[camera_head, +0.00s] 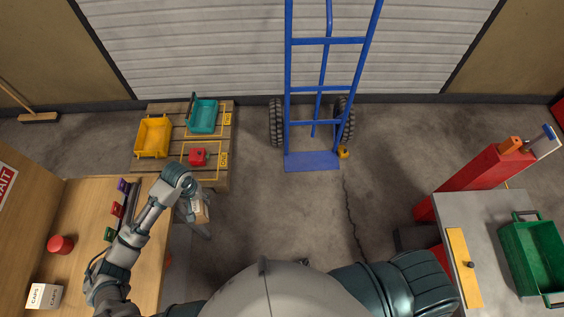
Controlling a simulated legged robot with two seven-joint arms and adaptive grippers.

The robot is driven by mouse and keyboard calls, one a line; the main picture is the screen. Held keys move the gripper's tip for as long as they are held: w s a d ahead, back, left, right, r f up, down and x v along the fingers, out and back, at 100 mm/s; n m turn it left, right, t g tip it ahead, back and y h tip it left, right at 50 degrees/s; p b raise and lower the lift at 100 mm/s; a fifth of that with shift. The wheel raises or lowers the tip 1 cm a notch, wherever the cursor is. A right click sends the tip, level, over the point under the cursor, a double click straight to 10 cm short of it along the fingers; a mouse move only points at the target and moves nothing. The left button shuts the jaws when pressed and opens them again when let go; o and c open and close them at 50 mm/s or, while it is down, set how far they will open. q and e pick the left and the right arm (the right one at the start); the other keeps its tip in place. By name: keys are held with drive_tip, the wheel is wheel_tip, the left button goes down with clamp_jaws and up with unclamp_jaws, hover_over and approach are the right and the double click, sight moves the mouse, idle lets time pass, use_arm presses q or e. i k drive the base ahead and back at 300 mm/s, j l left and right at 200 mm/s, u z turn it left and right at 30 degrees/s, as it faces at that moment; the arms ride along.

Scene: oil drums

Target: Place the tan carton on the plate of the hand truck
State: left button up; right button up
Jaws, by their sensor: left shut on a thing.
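The tan carton (202,214) is at my left gripper (193,207), which is shut on it. The gripper partly hides the carton. Both are just off the right edge of the wooden bench, left of the picture's middle. The blue hand truck (326,89) stands upright in front of the shutter. Its flat blue plate (312,162) lies low at its foot, bare, up and to the right of the carton and apart from it. Only a thick part of my right arm shows at the bottom; my right gripper is not seen.
A pallet (169,112) at the upper left holds a yellow bin (153,137), a teal crate (203,115) and a red item (198,157). A grey table with a green crate (535,256) stands right.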

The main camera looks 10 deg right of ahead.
sight(308, 163)
drive_tip(key=i+l+z, duration=0.2)
drive_tip(key=z, duration=0.3)
drive_tip(key=i+l+z, duration=0.1)
drive_tip(key=i+z, duration=0.15)
drive_tip(key=z, duration=0.2)
drive_tip(key=i+z, duration=0.2)
drive_tip(key=z, duration=0.3)
